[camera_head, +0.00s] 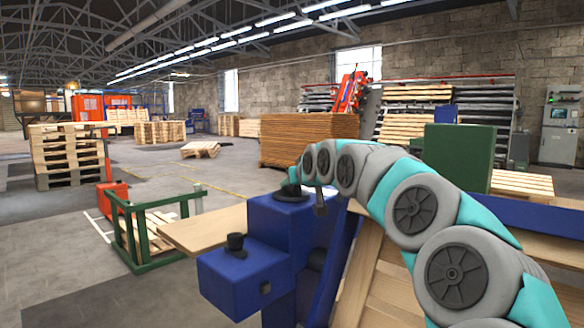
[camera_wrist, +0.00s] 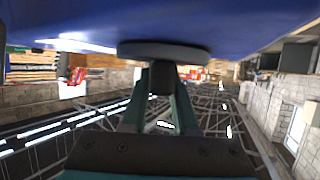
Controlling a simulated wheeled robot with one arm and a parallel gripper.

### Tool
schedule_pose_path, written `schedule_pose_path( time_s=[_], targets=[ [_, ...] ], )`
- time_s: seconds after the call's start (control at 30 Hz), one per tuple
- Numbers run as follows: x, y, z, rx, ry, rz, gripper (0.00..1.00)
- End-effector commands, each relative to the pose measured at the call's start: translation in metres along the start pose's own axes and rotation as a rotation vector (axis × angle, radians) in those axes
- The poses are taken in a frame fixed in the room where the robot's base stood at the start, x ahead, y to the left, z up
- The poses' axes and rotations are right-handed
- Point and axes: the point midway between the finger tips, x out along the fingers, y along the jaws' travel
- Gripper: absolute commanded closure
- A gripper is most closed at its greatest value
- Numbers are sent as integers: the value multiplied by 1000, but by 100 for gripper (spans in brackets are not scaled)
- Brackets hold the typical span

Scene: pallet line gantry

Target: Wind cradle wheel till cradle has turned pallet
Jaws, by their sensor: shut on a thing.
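The cradle wheel is a dark flat disc on a blue surface in the wrist view (camera_wrist: 165,50). My gripper (camera_wrist: 160,85) is shut on its short dark knob (camera_wrist: 160,76), with one finger on each side. In the head view my grey and teal arm arches over to the blue housing (camera_head: 290,225); a dark disc (camera_head: 290,195) lies on its top, and my fingertips are hard to make out there. A slatted wooden pallet (camera_head: 362,262) stands steeply tilted beside a slanted blue cradle beam (camera_head: 343,268). My arm hides part of the pallet.
A lower blue box (camera_head: 245,275) with a black knob (camera_head: 235,243) juts out at the front. A wooden board (camera_head: 205,228) and a green frame (camera_head: 135,235) stand to the left. A green box (camera_head: 460,155) is behind my arm. Open floor lies farther left.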

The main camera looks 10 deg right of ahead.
Motion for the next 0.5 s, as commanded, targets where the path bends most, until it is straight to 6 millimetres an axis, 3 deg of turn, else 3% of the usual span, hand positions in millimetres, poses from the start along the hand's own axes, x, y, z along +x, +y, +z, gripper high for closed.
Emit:
schedule_pose_path(
  time_s=[0.03, 0.5],
  targets=[
    [-2, -2, -7, -7, 2, -41, 100],
    [1, -1, -1, -120, 2, -293, 100]
  ],
)
